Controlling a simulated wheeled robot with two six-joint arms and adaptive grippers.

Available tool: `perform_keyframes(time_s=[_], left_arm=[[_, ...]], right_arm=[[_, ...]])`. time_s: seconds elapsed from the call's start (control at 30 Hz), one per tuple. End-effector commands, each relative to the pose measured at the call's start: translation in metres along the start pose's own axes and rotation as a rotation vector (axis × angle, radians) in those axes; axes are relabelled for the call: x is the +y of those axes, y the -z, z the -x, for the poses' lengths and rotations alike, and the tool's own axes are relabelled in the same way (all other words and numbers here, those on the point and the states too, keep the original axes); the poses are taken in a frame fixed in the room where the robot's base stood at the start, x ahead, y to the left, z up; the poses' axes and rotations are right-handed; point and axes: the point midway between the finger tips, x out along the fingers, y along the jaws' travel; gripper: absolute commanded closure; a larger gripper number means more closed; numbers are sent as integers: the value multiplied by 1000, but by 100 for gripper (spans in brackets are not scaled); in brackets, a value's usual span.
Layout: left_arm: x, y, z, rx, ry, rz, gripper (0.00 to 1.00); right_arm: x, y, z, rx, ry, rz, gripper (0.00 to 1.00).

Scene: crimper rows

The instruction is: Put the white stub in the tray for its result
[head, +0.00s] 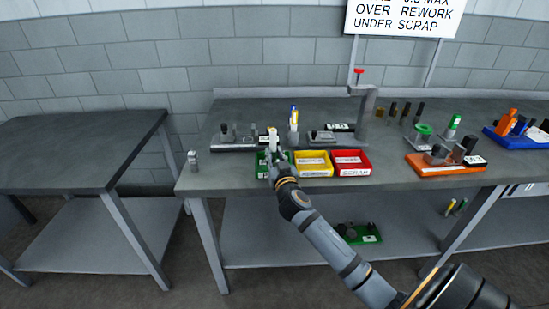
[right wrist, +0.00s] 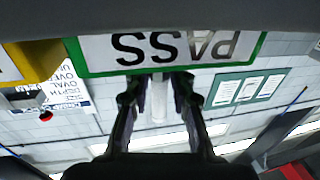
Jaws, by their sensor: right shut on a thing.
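My right gripper (head: 273,150) is shut on the white stub (head: 272,132), at the green tray (head: 261,170) on the bench. In the right wrist view, the stub (right wrist: 159,98) stands between the two fingers (right wrist: 158,88). The green tray's front label (right wrist: 165,46) shows there upside down and reads PASS. Whether the stub touches the tray is hidden. The yellow tray (head: 313,170) and the red tray (head: 351,169), labelled SCRAP, stand to the right of the green one. My left gripper is not in view.
A wall sign (head: 404,18) is partly cut off; it reads OVER REWORK, UNDER SCRAP. A grey stand with a red knob (head: 359,71) rises behind the trays. A yellow-and-white upright item (head: 294,120) is close behind the gripper. An orange tray (head: 447,168) lies further right.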

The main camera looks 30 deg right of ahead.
Motion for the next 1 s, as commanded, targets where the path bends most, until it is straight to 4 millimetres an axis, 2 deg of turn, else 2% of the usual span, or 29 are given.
perform_keyframes(time_s=[0.47,0.5,0.63,0.9,1.0], left_arm=[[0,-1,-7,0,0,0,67],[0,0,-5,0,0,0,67],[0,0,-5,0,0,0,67],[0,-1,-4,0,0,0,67],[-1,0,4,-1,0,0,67]], right_arm=[[0,-11,0,4,2,0,100],[0,-10,0,2,1,0,72],[0,-10,0,2,1,0,54],[0,-9,0,2,1,0,54],[0,-1,0,2,1,0,54]])
